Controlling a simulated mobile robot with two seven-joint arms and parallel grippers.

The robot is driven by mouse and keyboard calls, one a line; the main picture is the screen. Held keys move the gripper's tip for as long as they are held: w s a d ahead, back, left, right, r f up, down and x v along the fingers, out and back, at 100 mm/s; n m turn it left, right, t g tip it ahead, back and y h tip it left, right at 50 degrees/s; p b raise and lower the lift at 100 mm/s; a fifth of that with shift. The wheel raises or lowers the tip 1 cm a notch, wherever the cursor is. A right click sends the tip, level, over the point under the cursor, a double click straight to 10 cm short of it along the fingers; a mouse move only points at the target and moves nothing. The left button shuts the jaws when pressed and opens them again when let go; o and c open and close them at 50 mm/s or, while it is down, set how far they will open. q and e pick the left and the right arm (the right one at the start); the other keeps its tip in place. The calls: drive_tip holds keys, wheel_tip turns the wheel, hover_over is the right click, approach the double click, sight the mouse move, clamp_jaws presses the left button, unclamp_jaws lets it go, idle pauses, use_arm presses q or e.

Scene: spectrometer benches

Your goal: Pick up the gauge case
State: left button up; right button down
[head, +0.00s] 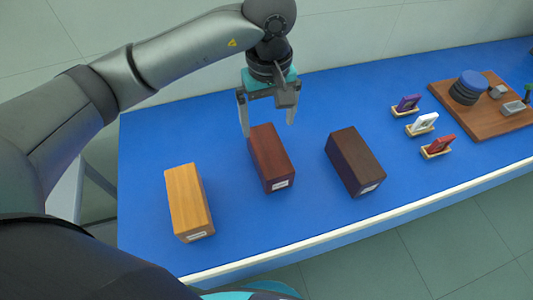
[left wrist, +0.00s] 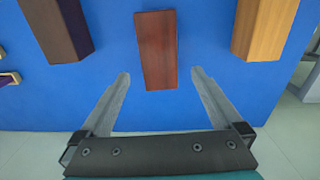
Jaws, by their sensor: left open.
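Three long box-shaped cases lie on a blue bench: a light yellow wood one (head: 188,200), a reddish-brown one (head: 271,158) and a dark brown one (head: 354,160). Each has a small white label on its near end, too small to read, so I cannot tell which is the gauge case. My left gripper (head: 267,121) is open and empty over the far end of the reddish-brown case. In the left wrist view the reddish-brown case (left wrist: 157,48) lies between the lines of the two fingers (left wrist: 160,74), with clear gaps on both sides.
The blue bench top (head: 300,215) is clear between the cases. To the right stand small holders with a purple (head: 407,103), a white (head: 424,122) and a red item (head: 440,144). Beyond is a wooden board (head: 478,122) carrying a dark blue-topped round stack (head: 468,87).

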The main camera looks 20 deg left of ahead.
sight(269, 150)
use_arm(q)
wheel_tip(269, 150, down, 9)
drive_tip(key=shift+s+d+r, duration=0.1)
drive_tip(key=shift+w+f, duration=0.15)
drive_tip(key=shift+f, duration=1.3)
drive_tip(key=shift+w+f, duration=0.1)
drive_tip(key=shift+f, duration=1.3)
drive_tip(key=c, duration=1.5)
